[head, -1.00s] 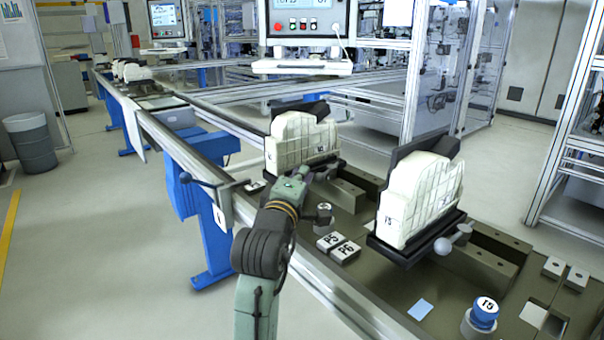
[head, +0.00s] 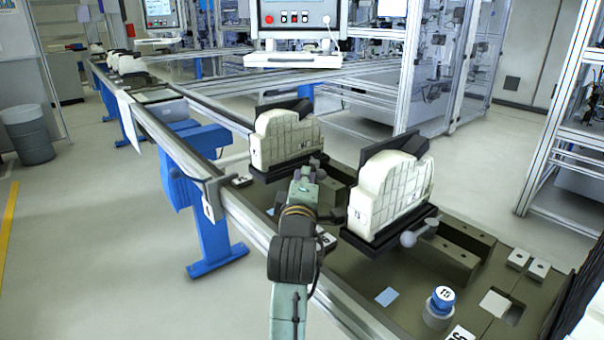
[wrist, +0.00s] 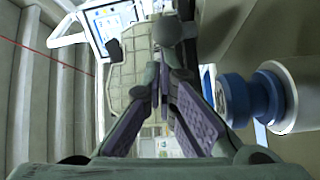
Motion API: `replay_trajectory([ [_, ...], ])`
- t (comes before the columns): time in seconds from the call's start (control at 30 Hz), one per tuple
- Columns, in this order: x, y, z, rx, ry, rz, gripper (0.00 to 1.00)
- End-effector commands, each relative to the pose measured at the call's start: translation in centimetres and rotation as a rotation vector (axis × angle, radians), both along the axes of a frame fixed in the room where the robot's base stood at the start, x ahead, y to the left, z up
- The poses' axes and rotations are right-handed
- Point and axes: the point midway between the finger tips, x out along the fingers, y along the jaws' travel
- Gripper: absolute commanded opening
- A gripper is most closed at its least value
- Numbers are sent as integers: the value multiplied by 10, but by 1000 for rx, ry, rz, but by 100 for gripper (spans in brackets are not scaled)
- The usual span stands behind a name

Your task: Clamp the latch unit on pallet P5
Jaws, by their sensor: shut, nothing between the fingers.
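Two cream latch units stand upright in dark holders on the line: a farther one (head: 283,140) and a nearer one (head: 385,192). The nearer one has a grey ball-ended clamp lever (head: 409,238) at its base. My gripper (head: 306,176) is between the two, in front of the farther unit, with its fingers small and partly hidden. In the wrist view my gripper (wrist: 166,78) is shut and empty, purple pads converging. A grey ball knob (wrist: 175,28) lies just beyond the fingertips; contact cannot be told. A cream unit (wrist: 125,72) stands behind. Small label plates (head: 327,240) are mostly hidden by my arm.
A blue-capped cylinder (head: 441,299) and a blue card (head: 387,297) are on the nearer pallet. Metal blocks (head: 445,262) lie beside the nearer unit. The conveyor rail (head: 250,222) runs along the left. In the wrist view a blue cylinder (wrist: 236,100) is close at right.

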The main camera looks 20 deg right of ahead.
Motion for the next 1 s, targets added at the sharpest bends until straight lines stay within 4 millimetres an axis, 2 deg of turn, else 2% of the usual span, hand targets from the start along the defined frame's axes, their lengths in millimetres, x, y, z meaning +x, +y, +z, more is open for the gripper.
replay_trajectory([
  [0.7, -2, -4, 2, 0, -1, -1, 0],
  [0.87, -2, -4, 19, -1, -5, -2, 0],
  [1.0, -2, -4, 46, -2, -5, -1, 0],
])
